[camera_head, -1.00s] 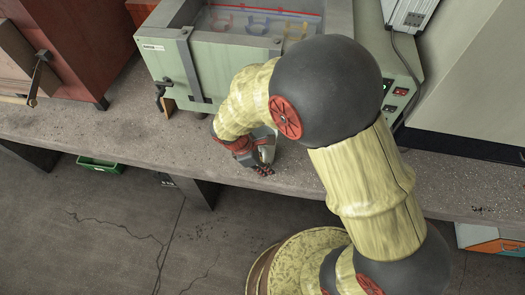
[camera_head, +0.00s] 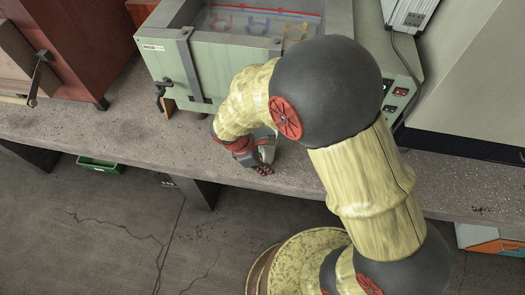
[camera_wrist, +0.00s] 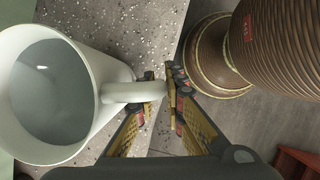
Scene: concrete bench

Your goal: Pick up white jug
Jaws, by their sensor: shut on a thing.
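The white jug (camera_wrist: 105,70) fills the left of the wrist view, its round open mouth facing the camera and its inside looking empty. Its handle sticks out to the right, between my fingers. My gripper (camera_wrist: 159,86) is shut on this handle. In the head view my gripper (camera_head: 257,164) is low over the front part of the bench, in front of the green machine. There the jug is almost wholly hidden by my arm and gripper. I cannot tell whether its base touches the bench.
The speckled concrete bench (camera_head: 95,125) has bare room left of my gripper. A pale green tank machine (camera_head: 225,72) with colored racks inside stands close behind. A red-brown cabinet (camera_head: 85,45) is at the far left. A green crate (camera_head: 100,165) lies below the bench.

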